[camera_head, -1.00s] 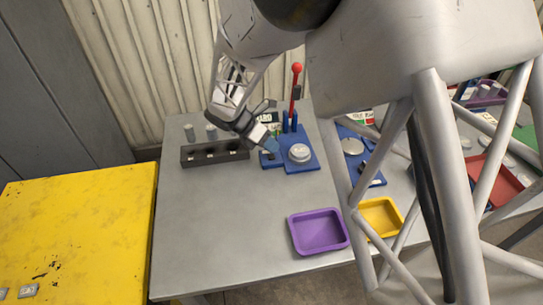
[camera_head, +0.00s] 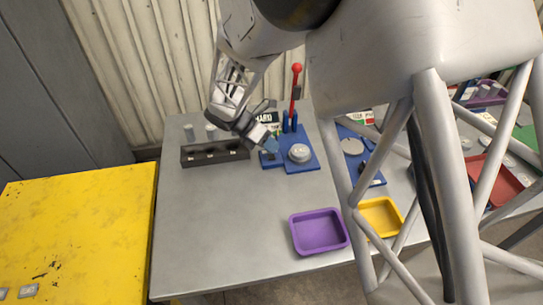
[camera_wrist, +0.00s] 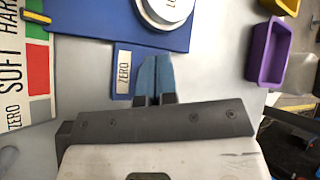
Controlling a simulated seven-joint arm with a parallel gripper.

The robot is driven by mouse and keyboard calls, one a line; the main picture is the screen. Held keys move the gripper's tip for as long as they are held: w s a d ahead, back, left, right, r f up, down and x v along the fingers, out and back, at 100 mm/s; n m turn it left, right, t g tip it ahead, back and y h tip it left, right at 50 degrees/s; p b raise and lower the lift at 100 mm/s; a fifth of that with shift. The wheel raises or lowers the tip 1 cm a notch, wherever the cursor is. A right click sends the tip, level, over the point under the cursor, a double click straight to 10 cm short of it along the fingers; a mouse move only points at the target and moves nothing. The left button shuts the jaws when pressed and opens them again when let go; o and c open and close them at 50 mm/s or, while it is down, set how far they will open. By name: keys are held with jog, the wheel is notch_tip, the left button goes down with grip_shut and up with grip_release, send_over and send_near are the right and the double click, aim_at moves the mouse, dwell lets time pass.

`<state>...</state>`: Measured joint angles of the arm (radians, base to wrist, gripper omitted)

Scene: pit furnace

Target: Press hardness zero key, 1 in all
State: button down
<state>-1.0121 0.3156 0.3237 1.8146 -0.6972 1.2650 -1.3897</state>
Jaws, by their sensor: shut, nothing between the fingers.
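The hardness tester has a blue base (camera_head: 308,165) with a round pale disc (camera_head: 299,153) and a red-knobbed lever (camera_head: 296,70). A small blue block beside it carries a ZERO label (camera_wrist: 124,70) in the wrist view. A sign reading ZERO, SOFT, HARD (camera_wrist: 14,75) stands at the left of that view. My gripper (camera_wrist: 155,72) is shut and empty, its blue fingertips pointing to the block right beside the label. In the head view my gripper (camera_head: 271,146) is over the small block. The key itself is hidden by the fingers; I cannot tell whether they touch it.
A black rack (camera_head: 200,156) stands left of the tester, with grey cylinders (camera_head: 189,132) behind it. A purple tray (camera_head: 318,232) and a yellow tray (camera_head: 380,216) lie in front. A yellow cabinet (camera_head: 75,230) is at left. The table's front left is clear.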

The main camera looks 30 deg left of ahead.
aim_at(271, 155)
jog(key=shift+f, duration=0.8)
dwell(1.2)
jog(key=shift+r, duration=0.8)
jog(key=shift+r, duration=0.15)
jog(key=shift+r, duration=2.4)
